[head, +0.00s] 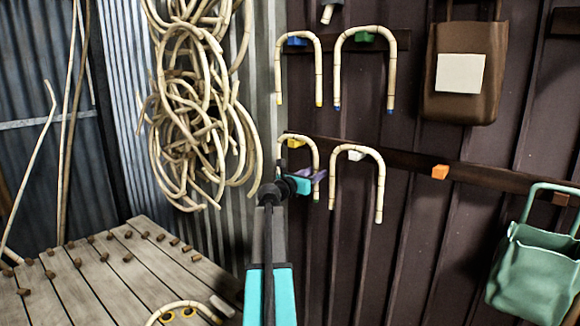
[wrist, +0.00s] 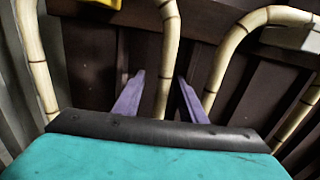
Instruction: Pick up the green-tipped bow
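A pale bent bow (head: 301,138) hangs over a yellow peg (head: 295,143) on the lower rail; its tip below my gripper looks green, though it is tiny. My gripper (head: 318,176) has purple fingers and is at the first bow's right leg. In the wrist view the fingers stand apart, with a bow leg (wrist: 165,60) showing between them, with a gap on each side. The lower leg is hidden behind my gripper's body.
Above hang a yellow-tipped bow (head: 319,70) and a blue-tipped bow (head: 391,70). An orange peg (head: 440,172) is bare. A brown bag (head: 466,105) and green bag (head: 530,275) hang at right. Rattan coils (head: 190,100) hang left, above a pegged wooden table (head: 150,265).

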